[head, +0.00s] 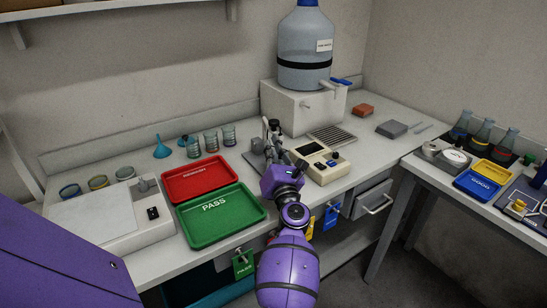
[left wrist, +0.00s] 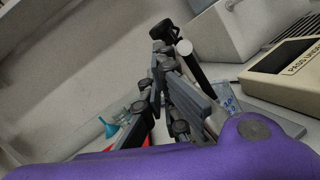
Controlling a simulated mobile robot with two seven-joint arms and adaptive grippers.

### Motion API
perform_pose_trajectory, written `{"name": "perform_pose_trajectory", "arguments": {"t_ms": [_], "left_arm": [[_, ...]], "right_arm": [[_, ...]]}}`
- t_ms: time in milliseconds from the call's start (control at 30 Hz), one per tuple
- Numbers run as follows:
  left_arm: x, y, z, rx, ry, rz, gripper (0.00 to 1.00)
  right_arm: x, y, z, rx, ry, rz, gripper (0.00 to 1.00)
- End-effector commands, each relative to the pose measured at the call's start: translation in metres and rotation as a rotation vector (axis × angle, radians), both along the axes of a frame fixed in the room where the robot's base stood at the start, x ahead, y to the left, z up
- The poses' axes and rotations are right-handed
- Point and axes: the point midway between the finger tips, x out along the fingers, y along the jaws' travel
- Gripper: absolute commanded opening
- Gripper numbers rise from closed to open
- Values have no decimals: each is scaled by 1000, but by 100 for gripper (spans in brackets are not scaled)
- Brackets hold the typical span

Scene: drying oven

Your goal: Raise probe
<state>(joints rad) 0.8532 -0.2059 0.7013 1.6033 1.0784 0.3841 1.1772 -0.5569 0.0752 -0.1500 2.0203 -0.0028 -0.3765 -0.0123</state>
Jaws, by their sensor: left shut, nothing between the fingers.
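A probe with a dark shaft and pale top (left wrist: 186,52) stands tilted in the left wrist view, just beyond my fingers. In the head view the probe and its stand (head: 273,127) are small and partly hidden behind my gripper. A beige meter (head: 320,162) sits on the bench just right of them. My left gripper (head: 276,152) is at the stand. Its grey fingers show in the left wrist view (left wrist: 165,75), shut and empty, close to the probe. I cannot tell whether they touch it. My right gripper is in neither view.
A red tray (head: 200,180) and a green PASS tray (head: 222,218) lie left of my arm. Several beakers (head: 210,142) stand behind them. A white box (head: 290,106) under a large water bottle (head: 306,50) stands behind the meter. The bench front edge is below my arm.

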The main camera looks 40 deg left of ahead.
Motion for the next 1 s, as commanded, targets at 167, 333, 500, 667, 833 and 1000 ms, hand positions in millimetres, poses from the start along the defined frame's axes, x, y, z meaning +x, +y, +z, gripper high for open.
{"name": "perform_pose_trajectory", "arguments": {"t_ms": [167,333,500,667,833,1000], "left_arm": [[13,14,4,1,1,-1,0],[16,18,5,1,1,-1,0],[16,18,4,0,1,-1,0],[16,18,5,2,1,-1,0],[17,20,11,1,-1,0,0],[18,22,14,1,1,-1,0]], "right_arm": [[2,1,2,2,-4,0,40],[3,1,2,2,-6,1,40],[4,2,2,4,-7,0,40],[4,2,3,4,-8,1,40],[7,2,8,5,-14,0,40],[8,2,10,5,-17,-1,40]]}}
